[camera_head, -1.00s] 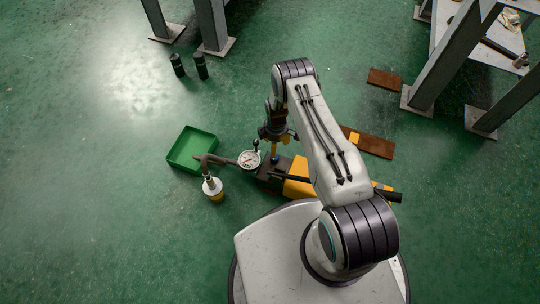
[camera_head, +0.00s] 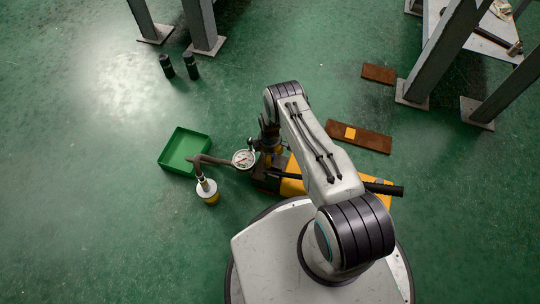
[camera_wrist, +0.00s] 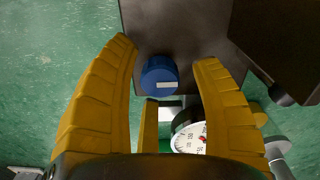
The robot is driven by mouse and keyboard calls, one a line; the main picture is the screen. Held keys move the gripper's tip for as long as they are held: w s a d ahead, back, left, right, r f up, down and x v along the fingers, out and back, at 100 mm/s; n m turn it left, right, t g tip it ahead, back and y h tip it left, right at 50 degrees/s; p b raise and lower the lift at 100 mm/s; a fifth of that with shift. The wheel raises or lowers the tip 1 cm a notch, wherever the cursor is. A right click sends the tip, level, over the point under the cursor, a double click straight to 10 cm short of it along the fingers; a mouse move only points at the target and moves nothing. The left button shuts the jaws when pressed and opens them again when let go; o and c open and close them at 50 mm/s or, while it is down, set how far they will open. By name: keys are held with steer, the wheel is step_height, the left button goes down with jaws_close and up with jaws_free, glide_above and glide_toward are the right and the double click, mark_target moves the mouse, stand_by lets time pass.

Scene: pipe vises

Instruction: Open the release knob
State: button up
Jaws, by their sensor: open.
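The release knob (camera_wrist: 160,75) is a round blue cap with a white mark, on a dark block (camera_wrist: 178,30) of the yellow pump (camera_head: 293,184). In the wrist view it lies between the two yellow fingers of my gripper (camera_wrist: 168,58), which are open with a visible gap on both sides. I see no finger touching it. In the head view my gripper (camera_head: 270,150) is over the dark end of the pump, and the knob is hidden there.
A pressure gauge (camera_head: 243,159) stands close left of my gripper and shows in the wrist view (camera_wrist: 189,138). A pipe leads to a white and yellow cylinder (camera_head: 207,192). A green tray (camera_head: 186,148) lies behind it. A black handle (camera_head: 384,188) sticks out right. Brown planks (camera_head: 362,137) lie behind.

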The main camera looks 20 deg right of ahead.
jaws_close()
stand_by(0.7)
